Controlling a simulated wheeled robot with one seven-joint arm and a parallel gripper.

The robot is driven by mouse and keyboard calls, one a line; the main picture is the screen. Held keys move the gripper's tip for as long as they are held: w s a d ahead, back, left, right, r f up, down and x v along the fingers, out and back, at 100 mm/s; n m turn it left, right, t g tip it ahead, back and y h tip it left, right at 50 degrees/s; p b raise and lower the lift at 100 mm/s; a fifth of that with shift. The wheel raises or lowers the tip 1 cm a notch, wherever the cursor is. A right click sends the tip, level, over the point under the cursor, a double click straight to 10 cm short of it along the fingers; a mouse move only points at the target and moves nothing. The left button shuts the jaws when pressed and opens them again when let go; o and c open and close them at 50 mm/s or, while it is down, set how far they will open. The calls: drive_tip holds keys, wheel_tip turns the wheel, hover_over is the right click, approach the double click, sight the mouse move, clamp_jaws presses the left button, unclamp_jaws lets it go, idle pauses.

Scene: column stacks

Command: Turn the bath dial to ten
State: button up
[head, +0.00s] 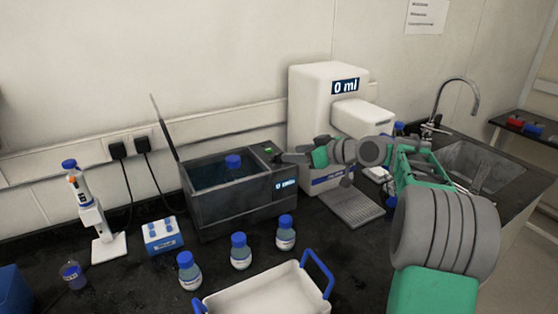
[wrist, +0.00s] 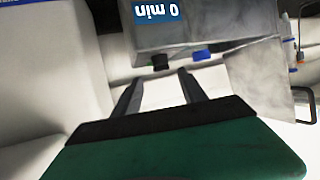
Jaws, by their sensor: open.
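The grey water bath (head: 235,213) stands on the dark bench with its lid raised, and its display reads "0 min" in the wrist view (wrist: 158,10). A small dark knob with a green top, which looks like the bath dial (head: 268,149), sits on the bath's top right part. It also shows in the wrist view as the dial (wrist: 160,62), just beyond and between my fingertips. My gripper (head: 279,158) is open and empty, reaching in from the right beside the dial. I cannot tell whether a finger touches it.
A blue-capped bottle (head: 232,161) is in the bath. A white dispenser (head: 312,90) reading "0 ml" stands close behind my gripper. Several blue-capped bottles (head: 240,252) and a white tray (head: 268,292) with blue handles are in front. A sink (head: 478,165) is at right.

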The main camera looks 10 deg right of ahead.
sight(280, 154)
drive_tip(key=p+x, duration=0.1)
drive_tip(key=x, duration=0.6)
drive_tip(key=shift+a+p, duration=0.2)
drive_tip(key=shift+p, duration=0.15)
clamp_jaws()
